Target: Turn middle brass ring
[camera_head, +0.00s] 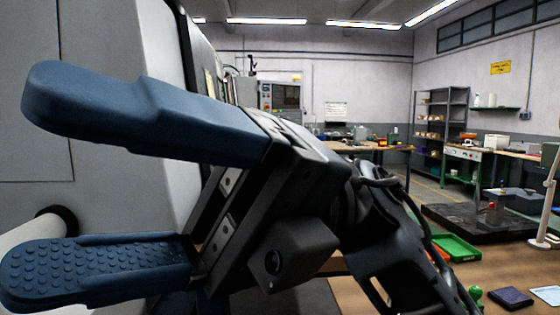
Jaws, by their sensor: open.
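My gripper (38,186) fills the left half of the head view, very close to the camera. Its two blue fingers are spread wide apart, one above the other, and point left. The lower finger shows a studded pad. Nothing is held between them. I cannot make out any brass ring in this view. The gripper and my arm hide much of the middle. Behind the fingers stands a large pale machine housing (130,30); I cannot tell how far it is from the fingertips.
A brown tabletop at lower right carries a green tray (456,248), a small green object (475,293) and a dark blue pad (510,298). A black slab (465,222) lies beyond. Shelves (440,130) and benches stand at the back, with open floor before them.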

